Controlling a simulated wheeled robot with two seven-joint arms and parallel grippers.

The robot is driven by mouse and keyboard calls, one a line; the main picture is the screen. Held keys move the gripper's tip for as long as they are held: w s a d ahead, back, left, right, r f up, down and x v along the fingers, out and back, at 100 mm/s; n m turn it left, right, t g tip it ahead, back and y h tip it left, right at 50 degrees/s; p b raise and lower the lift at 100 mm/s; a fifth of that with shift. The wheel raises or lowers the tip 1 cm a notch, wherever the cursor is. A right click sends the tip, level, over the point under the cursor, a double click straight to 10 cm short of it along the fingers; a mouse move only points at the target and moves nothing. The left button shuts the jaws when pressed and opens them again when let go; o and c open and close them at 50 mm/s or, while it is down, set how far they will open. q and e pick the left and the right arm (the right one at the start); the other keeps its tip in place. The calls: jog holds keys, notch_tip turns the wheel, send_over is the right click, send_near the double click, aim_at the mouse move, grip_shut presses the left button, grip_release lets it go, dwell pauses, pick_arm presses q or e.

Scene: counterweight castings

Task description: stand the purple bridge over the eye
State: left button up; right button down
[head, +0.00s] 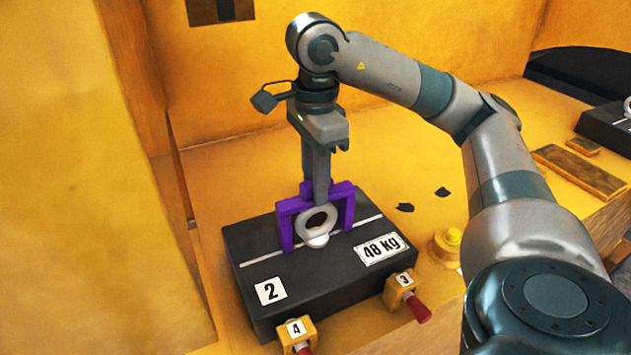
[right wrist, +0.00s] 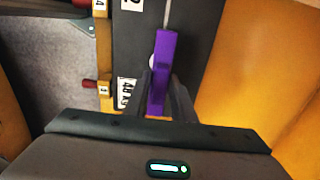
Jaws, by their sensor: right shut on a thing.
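The purple bridge (head: 285,225) stands upright on the top of a black casting (head: 325,282), its two legs on either side of the light grey eye (head: 318,222). In the head view the legs appear to reach the casting's top near a white line; I cannot tell whether both touch it. My right gripper (head: 318,190) comes down from above and is shut on the bridge's top bar. In the right wrist view the bridge (right wrist: 165,65) lies between the fingers (right wrist: 160,95), and only a sliver of the eye (right wrist: 152,62) shows. My left gripper is not in view.
The casting carries labels 2 and 48 Kg. Yellow clamps numbered 4 (head: 297,333) and 3 (head: 401,287), with red handles, sit at its front edge. A yellow knob (head: 447,243) stands to the right. Dark flakes (head: 405,207) lie on the yellow surface. Yellow walls rise left and behind.

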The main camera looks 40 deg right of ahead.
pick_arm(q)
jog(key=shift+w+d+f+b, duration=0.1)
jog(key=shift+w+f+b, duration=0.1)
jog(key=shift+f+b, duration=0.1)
pick_arm(e)
jog(key=shift+f, duration=0.3)
jog(key=c, duration=1.4)
grip_release()
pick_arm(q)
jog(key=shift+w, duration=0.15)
pick_arm(e)
jog(key=shift+d, duration=0.1)
jog(key=shift+r, duration=0.4)
notch_tip(320, 180, up, 6)
jog(key=shift+r+p, duration=0.25)
jog(key=shift+p, duration=0.5)
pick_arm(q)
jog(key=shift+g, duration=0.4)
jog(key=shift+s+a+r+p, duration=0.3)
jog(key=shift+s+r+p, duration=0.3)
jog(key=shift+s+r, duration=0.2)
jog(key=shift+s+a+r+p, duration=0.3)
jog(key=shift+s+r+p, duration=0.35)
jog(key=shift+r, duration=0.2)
pick_arm(e)
notch_tip(320, 180, up, 10)
jog(key=shift+r, duration=0.1)
